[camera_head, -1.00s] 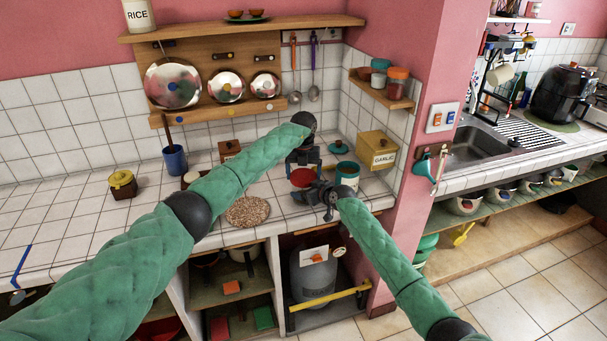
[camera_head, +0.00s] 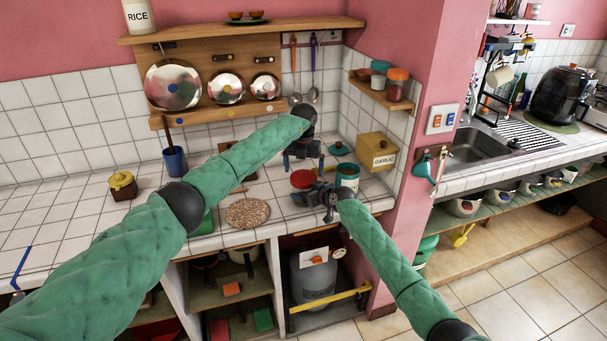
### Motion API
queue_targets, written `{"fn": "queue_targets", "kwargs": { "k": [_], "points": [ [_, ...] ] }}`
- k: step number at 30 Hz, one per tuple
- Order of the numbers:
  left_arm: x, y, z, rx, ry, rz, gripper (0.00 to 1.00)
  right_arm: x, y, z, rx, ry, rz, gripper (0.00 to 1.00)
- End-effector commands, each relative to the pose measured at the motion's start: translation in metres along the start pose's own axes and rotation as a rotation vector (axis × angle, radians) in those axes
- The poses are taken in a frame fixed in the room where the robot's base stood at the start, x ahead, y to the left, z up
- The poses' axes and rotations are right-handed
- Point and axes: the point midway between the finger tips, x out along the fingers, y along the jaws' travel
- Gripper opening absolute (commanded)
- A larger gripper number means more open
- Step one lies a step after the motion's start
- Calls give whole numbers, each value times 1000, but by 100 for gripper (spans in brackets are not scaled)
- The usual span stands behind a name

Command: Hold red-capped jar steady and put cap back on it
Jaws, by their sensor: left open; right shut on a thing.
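A red cap (camera_head: 303,179) shows in the head view, on the counter side just left of my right gripper. It appears level and seated on a jar, but my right gripper hides most of the jar's body, so I cannot tell how it sits. My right gripper (camera_head: 314,193) is shut on the jar, reaching in from the front right. My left gripper (camera_head: 303,162) is open and empty, pointing down just above and behind the red cap, apart from it.
An open teal jar (camera_head: 347,176) stands close right of my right gripper, with a teal lid (camera_head: 339,149) behind it. A garlic box (camera_head: 377,150) stands at the back right. A round cork mat (camera_head: 248,212) lies front left. Wall shelf (camera_head: 380,91) holds other jars.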

Motion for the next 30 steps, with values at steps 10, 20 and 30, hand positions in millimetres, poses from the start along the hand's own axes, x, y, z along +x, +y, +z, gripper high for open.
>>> {"fn": "queue_targets", "kwargs": {
  "k": [10, 20, 30],
  "points": [
    [-13, 0, 0, 0, 1, 1, 100, 0, 0, 0, 0, 0, 0, 12],
    [-17, 0, 0, 0, 0, 1, 100, 0, 0, 0, 0, 0, 0, 12],
    [-72, 0, 1, 0, -2, 2, 100, 0, 0, 0, 0, 0, 0, 12]
  ]
}}
